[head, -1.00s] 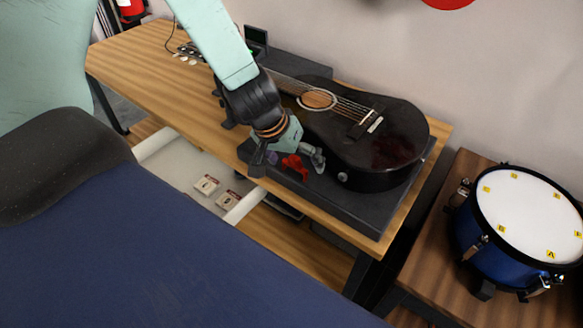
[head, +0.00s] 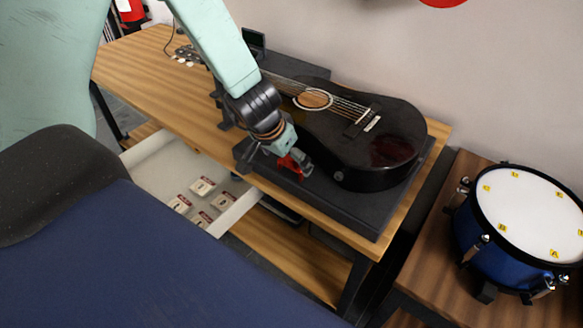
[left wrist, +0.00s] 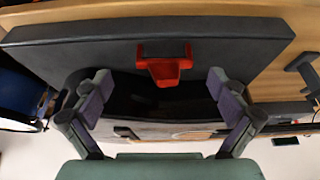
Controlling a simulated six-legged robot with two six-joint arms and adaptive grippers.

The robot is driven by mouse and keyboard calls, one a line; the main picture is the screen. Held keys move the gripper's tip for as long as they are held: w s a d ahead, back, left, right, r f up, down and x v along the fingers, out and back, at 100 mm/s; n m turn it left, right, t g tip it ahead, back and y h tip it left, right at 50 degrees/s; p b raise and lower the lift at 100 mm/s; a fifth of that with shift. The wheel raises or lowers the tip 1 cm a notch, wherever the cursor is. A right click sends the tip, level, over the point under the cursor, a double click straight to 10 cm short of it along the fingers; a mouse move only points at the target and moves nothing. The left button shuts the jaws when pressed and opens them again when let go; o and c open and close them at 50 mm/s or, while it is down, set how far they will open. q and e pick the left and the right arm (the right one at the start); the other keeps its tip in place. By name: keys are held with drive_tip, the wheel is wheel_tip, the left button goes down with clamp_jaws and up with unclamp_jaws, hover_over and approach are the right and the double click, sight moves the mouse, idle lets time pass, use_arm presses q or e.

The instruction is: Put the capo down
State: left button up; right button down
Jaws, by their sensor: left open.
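The red capo (head: 290,166) sits on the dark flat board (head: 352,210) by the near edge of the bench, just in front of the guitar. It also shows in the left wrist view (left wrist: 164,67), against the dark board. My left gripper (head: 287,158) is over the capo and partly covers it in the head view. In the left wrist view the left gripper (left wrist: 158,80) is open, with its fingers spread apart on either side of the capo and a clear gap to each. My right gripper is not in view.
A black acoustic guitar (head: 372,150) lies on the board right behind the capo. An open drawer (head: 160,172) below the bench edge holds several small boxes. A blue drum (head: 530,215) stands on a side table at the right. The bench's left part is mostly clear.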

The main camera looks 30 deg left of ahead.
sight(287, 162)
use_arm(q)
drive_tip(key=shift+w+a+f+b, duration=0.25)
drive_tip(key=shift+w+f+b, duration=0.15)
drive_tip(key=shift+f, duration=0.25)
drive_tip(key=shift+w+a+f+b, duration=0.2)
drive_tip(key=shift+w+f+b, duration=0.15)
drive_tip(key=shift+f, duration=0.25)
drive_tip(key=shift+w+f+b, duration=0.1)
drive_tip(key=shift+f+b, duration=0.25)
drive_tip(key=shift+f, duration=0.05)
drive_tip(key=shift+w+d+f+b, duration=0.3)
drive_tip(key=shift+w+f+b, duration=0.05)
drive_tip(key=shift+s+a, duration=0.15)
drive_tip(key=shift+a, duration=0.05)
drive_tip(key=shift+c, duration=0.3)
drive_tip(key=shift+d, duration=0.2)
drive_tip(key=c, duration=0.6)
drive_tip(key=shift+a, duration=0.15)
drive_tip(key=c, duration=0.7)
